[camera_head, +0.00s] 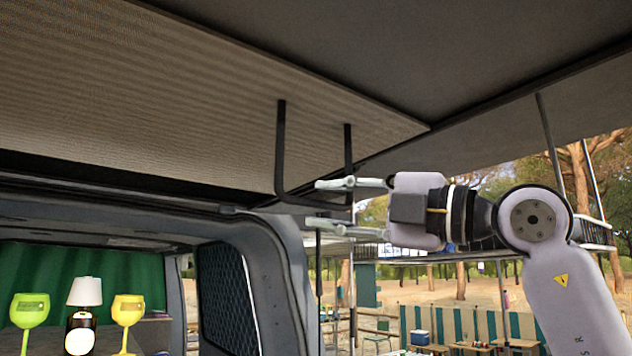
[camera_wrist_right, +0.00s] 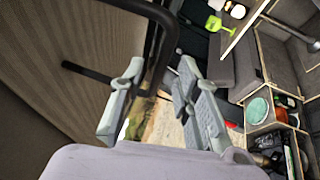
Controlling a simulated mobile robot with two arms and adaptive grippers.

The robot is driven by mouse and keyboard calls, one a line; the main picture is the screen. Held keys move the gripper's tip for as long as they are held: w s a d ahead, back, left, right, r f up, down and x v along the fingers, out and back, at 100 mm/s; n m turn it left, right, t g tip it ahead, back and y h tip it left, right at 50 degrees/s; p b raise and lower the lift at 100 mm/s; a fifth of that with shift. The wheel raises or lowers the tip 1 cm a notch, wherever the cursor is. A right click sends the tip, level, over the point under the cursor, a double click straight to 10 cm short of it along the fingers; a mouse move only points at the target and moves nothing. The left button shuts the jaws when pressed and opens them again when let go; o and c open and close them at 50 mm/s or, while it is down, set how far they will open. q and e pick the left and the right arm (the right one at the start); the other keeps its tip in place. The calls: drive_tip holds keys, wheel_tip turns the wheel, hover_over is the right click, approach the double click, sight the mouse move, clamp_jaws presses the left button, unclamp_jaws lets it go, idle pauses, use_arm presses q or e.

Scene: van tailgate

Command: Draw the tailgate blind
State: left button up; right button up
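The tailgate blind (camera_head: 200,90) is a beige ribbed panel overhead; its ribbed surface also fills the left of the right wrist view (camera_wrist_right: 50,80). A black U-shaped handle (camera_head: 281,150) hangs from its underside near the right end. My right gripper (camera_head: 314,203) is open at the handle's lower bar, one finger above and one below it in the head view. In the right wrist view the handle (camera_wrist_right: 165,22) bends down between the open fingertips. I cannot tell whether a finger touches it. My left gripper is not in view.
The van's dark door frame (camera_head: 270,250) stands below the handle. Inside are a green goblet (camera_head: 29,309), a small lamp (camera_head: 84,293) and a yellow goblet (camera_head: 127,310). Outside to the right are tables (camera_head: 430,349) and a striped screen (camera_head: 470,323).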

sight(321, 204)
drive_tip(key=shift+p+x, duration=0.55)
drive_tip(key=shift+x, duration=0.95)
drive_tip(key=shift+d, duration=0.1)
drive_tip(key=shift+c, duration=0.2)
clamp_jaws()
drive_tip(key=shift+f, duration=0.1)
